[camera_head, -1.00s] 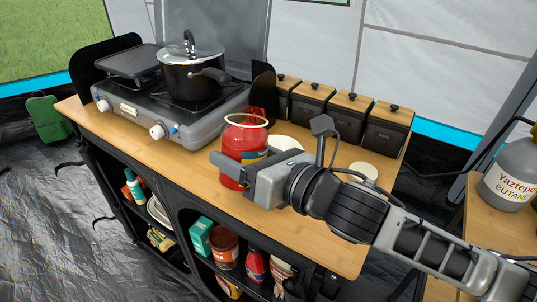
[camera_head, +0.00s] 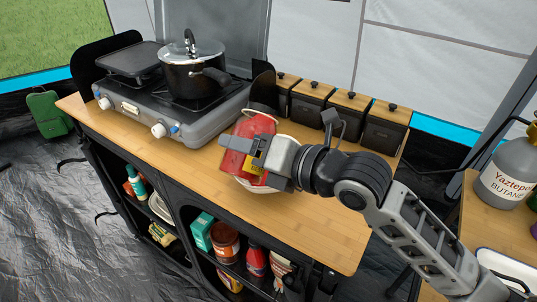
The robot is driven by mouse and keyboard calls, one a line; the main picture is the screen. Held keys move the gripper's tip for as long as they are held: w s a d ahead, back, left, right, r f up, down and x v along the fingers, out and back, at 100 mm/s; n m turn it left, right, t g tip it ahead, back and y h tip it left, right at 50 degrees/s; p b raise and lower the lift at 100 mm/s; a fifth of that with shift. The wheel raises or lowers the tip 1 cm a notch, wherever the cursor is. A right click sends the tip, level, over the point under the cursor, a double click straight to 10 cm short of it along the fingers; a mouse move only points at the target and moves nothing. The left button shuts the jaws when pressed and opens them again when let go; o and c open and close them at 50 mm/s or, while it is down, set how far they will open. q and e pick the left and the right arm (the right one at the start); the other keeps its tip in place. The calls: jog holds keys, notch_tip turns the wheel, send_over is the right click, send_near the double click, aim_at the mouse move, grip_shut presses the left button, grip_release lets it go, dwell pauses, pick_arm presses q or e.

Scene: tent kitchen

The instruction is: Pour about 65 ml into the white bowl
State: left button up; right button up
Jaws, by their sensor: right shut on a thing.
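A red jar (camera_head: 236,160) with a yellow label is in the head view, near the middle of the wooden counter. My right gripper (camera_head: 246,148) is shut on it and holds it tilted. A pale curved edge shows along the jar's lower end; I cannot tell whether it is the jar's rim or the bowl's. Part of the white bowl (camera_head: 290,139) shows behind my right gripper, and the jar and gripper hide most of it. No stream is visible, and the level in the bowl is hidden. My left gripper is not in view.
A stove (camera_head: 205,125) with a lidded black pot (camera_head: 190,80) stands at the left. Several dark canisters (camera_head: 345,112) with wooden lids line the back edge. The counter front (camera_head: 310,225) is clear. A butane bottle (camera_head: 507,175) stands on another table at right.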

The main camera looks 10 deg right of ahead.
jog(key=shift+s+a+f+m+g+p, duration=0.1)
jog(key=shift+m+g+p, duration=0.3)
jog(key=shift+m, duration=0.3)
dwell(0.3)
jog(key=shift+f+n+t+b, duration=0.15)
jog(key=shift+n+t+b, duration=0.15)
jog(key=shift+n+b, duration=0.25)
jog(key=shift+r+n, duration=0.25)
jog(key=shift+n, duration=0.2)
jog(key=shift+r+t, duration=0.15)
jog(key=shift+t, duration=0.15)
